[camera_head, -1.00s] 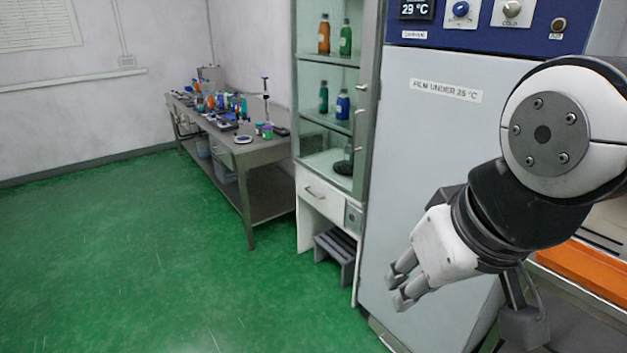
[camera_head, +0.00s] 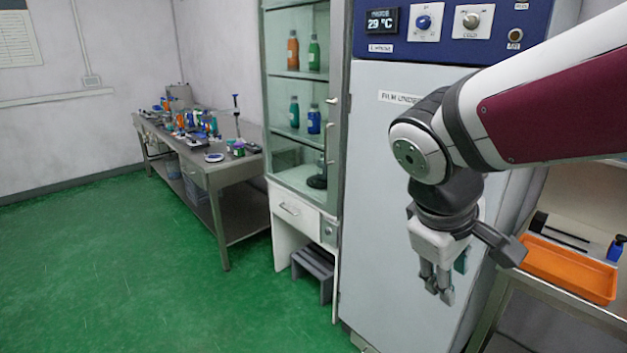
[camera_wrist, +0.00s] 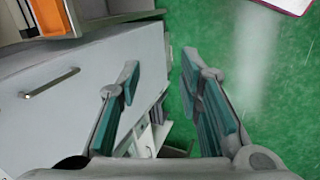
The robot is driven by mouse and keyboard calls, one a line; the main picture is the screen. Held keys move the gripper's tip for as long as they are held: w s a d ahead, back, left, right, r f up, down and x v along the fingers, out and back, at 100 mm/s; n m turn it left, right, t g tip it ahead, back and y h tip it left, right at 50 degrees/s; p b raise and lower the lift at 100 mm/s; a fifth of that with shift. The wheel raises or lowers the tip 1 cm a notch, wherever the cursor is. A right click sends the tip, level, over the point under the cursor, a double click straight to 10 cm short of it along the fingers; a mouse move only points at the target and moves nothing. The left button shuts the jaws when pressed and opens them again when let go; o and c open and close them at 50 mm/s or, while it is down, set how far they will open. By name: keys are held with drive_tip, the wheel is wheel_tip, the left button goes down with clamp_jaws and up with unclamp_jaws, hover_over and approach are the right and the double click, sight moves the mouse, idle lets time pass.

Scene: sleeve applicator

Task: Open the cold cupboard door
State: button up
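The cold cupboard (camera_head: 375,210) is a tall pale grey unit with a blue control panel (camera_head: 455,22) on top, whose display reads 29 °C. Its door looks shut. A label on the door is partly covered by my arm. In the wrist view the door face (camera_wrist: 40,125) lies to the left, with a bar handle (camera_wrist: 52,83) on it. The handle is hidden behind my arm in the head view. My gripper (camera_head: 437,285) points down in front of the door. In the wrist view my gripper (camera_wrist: 161,68) is open and empty, with the handle outside its fingers, to their left.
A glass-fronted cabinet (camera_head: 302,188) with bottles stands left of the cupboard, with a grey step stool (camera_head: 313,270) under it. An orange tray (camera_head: 568,268) lies on a bench to the right. A steel table (camera_head: 205,172) stands further back. Green floor (camera_head: 120,270) is free at left.

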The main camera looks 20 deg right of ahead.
drive_tip(key=w+d+f+n+g+h+b, duration=0.15)
drive_tip(key=w+d+n+h, duration=0.3)
drive_tip(key=d, duration=0.55)
drive_tip(key=w+d+f+n+t+h+b, duration=0.1)
drive_tip(key=w+d+f+n+t+h, duration=0.1)
drive_tip(key=w+d+n+h, duration=0.5)
drive_tip(key=w+d+f+n+t+h+b, duration=0.15)
drive_tip(key=w+d+n, duration=0.35)
drive_tip(key=w, duration=0.6)
drive_tip(key=w+d, duration=0.3)
drive_tip(key=d, duration=0.9)
drive_tip(key=shift+f, duration=0.35)
drive_tip(key=shift+d+n, duration=0.1)
drive_tip(key=shift+n, duration=0.15)
clamp_jaws()
